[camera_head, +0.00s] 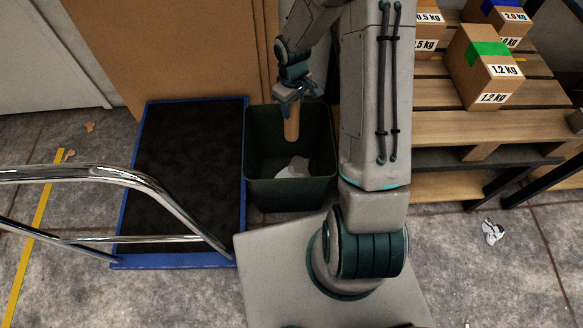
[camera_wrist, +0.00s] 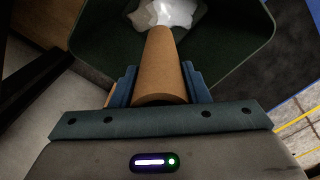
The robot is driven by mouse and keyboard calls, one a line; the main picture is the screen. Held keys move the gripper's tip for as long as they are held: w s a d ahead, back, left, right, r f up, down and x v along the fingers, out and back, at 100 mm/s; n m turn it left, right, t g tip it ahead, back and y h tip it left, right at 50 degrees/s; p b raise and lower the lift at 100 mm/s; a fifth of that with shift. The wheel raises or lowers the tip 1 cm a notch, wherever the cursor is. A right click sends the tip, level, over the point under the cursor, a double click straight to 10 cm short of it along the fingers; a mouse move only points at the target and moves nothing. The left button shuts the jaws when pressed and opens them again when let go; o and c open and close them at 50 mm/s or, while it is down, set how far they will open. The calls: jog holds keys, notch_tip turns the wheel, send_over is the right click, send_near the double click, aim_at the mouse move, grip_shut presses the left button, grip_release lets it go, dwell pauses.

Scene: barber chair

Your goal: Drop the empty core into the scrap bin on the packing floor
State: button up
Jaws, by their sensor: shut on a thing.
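The empty core (camera_head: 291,124) is a brown cardboard tube. My gripper (camera_head: 293,100) is shut on its upper end and holds it hanging down over the scrap bin (camera_head: 291,190). The bin is a dark green open-topped box on the floor. The core's lower end is within the bin's opening, above some crumpled white paper (camera_head: 295,168) inside. In the wrist view, the core (camera_wrist: 160,70) sits between both fingers of my gripper (camera_wrist: 160,85) and points into the bin (camera_wrist: 225,48). The core's held end is partly hidden by the gripper.
A blue-edged cart with a black deck (camera_head: 180,180) and chrome handle (camera_head: 110,178) stands left of the bin. Brown cardboard (camera_head: 170,50) leans behind. Pallets (camera_head: 470,125) with labelled boxes (camera_head: 484,66) are on the right. Crumpled paper (camera_head: 493,231) lies on the floor.

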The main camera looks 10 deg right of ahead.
jog(key=shift+f+b, duration=0.95)
jog(key=shift+f, duration=0.65)
jog(key=o, duration=1.3)
notch_tip(320, 180, up, 14)
jog(key=p, duration=0.5)
